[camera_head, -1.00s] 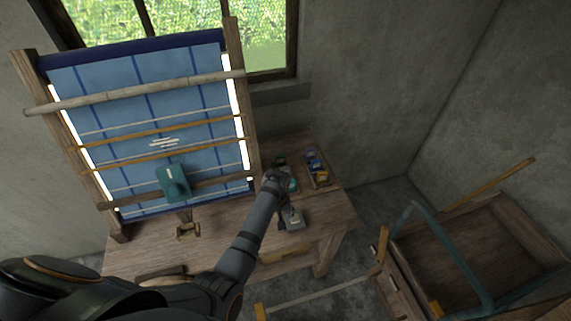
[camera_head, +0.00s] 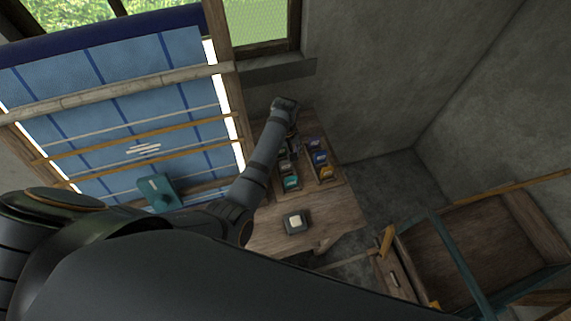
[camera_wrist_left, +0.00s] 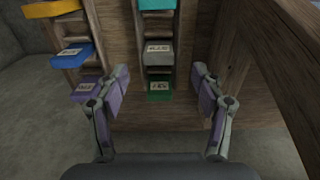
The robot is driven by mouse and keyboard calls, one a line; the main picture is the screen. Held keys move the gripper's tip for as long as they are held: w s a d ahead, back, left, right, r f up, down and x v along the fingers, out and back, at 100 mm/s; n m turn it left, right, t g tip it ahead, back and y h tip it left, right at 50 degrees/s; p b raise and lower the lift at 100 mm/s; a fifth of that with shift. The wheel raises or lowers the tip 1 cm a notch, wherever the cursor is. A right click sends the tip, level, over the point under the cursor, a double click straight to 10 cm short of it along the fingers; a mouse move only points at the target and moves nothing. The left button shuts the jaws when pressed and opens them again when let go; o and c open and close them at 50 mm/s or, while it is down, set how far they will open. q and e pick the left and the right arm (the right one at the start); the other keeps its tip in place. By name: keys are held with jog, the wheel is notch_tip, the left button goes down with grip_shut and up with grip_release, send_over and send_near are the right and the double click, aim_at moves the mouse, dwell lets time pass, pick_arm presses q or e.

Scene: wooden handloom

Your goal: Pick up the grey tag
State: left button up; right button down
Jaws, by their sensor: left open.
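The grey tag (camera_wrist_left: 158,53) sits in a wooden rack in the left wrist view, between a teal tag (camera_wrist_left: 157,5) above and a green tag (camera_wrist_left: 159,90) below. It has a pale printed label on its front. In the head view the grey tag (camera_head: 285,167) shows small in the left-hand rack. My left gripper (camera_wrist_left: 161,78) is open and empty, its fingers spread on either side of that rack, apart from the grey tag. In the head view my left gripper (camera_head: 291,118) is at the table's far end, its fingers hard to make out. My right gripper is not in view.
A second rack beside it holds a purple tag (camera_wrist_left: 85,87), a blue tag (camera_wrist_left: 72,54) and a yellow tag (camera_wrist_left: 52,8). A grey box with a cream top (camera_head: 295,222) stands on the table. The loom (camera_head: 227,90) rises close to the left of my arm.

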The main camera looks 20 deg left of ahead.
aim_at(285, 161)
pick_arm(q)
jog(key=f, duration=0.2)
jog(key=w+f+p, duration=0.1)
jog(key=shift+a+f, duration=0.2)
jog(key=shift+f, duration=0.2)
notch_tip(285, 161, down, 3)
jog(key=shift+f, duration=0.1)
jog(key=c, duration=1)
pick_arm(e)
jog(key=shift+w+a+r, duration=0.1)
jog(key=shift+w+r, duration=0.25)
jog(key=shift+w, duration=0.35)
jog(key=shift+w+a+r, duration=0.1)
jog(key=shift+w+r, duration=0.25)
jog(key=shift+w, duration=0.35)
